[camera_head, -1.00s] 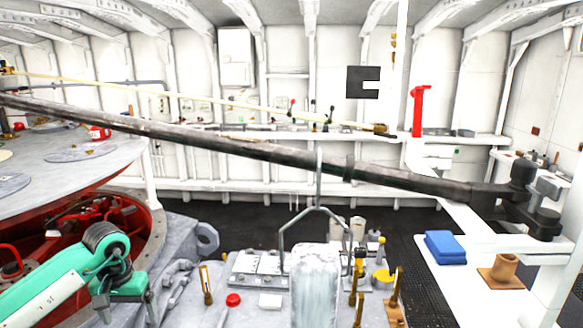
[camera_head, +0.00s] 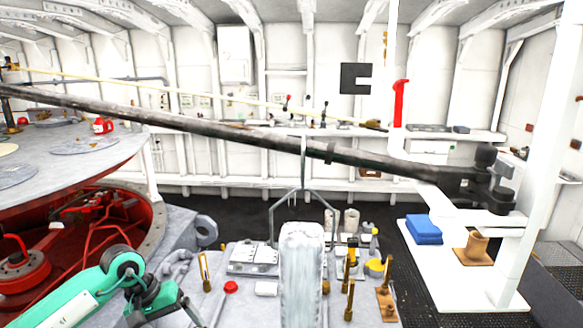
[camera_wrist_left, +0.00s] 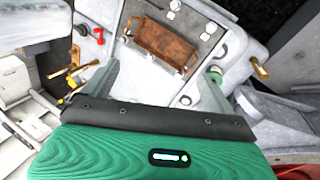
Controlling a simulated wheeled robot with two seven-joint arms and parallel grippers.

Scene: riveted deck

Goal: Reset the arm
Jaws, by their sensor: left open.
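My left arm (camera_head: 105,290) is green with dark joints and comes in at the lower left of the head view. In the left wrist view my left gripper (camera_wrist_left: 163,82) is open, with its two grey fingers apart and nothing held between them. Beyond the fingers lies a grey metal surface with a rusty brown rectangular part (camera_wrist_left: 164,47); whether the fingers touch anything is hard to tell. My right gripper is not in view.
A grey console with brass levers (camera_head: 349,300) and a red button (camera_head: 231,287) stands in front. A long dark bar (camera_head: 230,136) crosses the view.

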